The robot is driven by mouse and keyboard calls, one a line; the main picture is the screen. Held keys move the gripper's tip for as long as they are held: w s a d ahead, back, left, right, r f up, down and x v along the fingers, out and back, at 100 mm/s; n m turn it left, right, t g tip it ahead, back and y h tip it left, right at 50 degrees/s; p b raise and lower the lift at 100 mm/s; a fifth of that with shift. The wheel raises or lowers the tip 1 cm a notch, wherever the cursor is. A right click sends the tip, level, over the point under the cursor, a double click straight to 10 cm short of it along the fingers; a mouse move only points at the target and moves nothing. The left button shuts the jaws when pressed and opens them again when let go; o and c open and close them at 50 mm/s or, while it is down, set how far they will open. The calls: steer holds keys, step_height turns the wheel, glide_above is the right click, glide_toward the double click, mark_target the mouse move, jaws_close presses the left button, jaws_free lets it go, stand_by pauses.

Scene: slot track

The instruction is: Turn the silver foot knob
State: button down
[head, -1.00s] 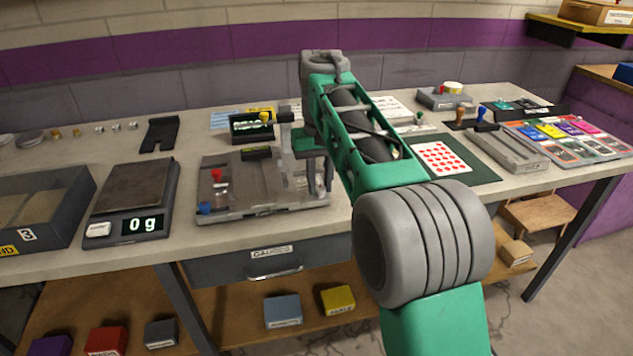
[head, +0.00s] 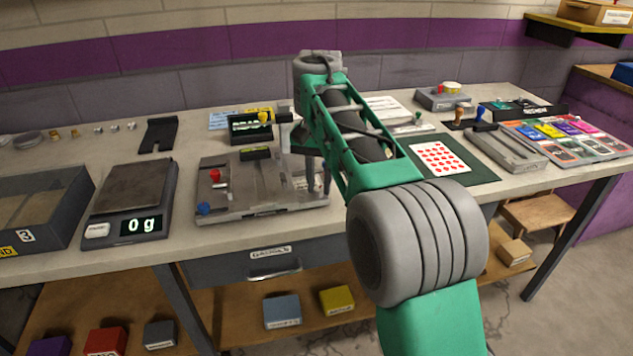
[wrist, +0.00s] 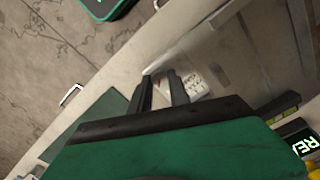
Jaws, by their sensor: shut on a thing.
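The slot track (head: 235,195) is a grey metal fixture on the bench, with a red knob (head: 215,175) and a blue knob (head: 204,208) at its left end. My gripper (head: 318,188) points down at the track's right end. In the wrist view my gripper's two dark fingers (wrist: 163,82) reach the edge of the track (wrist: 225,60). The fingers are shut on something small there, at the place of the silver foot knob. The knob is almost wholly hidden by the fingers, so its angle cannot be told.
A scale (head: 130,200) reading 0 g stands left of the track. A small display box (head: 250,127) stands behind it. A dark green mat (head: 470,172) with a red-dotted card (head: 440,157) lies to the right. A drawer handle (head: 274,275) juts out below the bench edge.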

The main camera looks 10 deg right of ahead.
mark_target(319, 187)
steer(key=c, duration=1.2)
jaws_free()
steer(key=shift+c, duration=0.2)
step_height(319, 187, up, 8)
steer(key=p, duration=0.7)
steer(key=shift+f, duration=0.1)
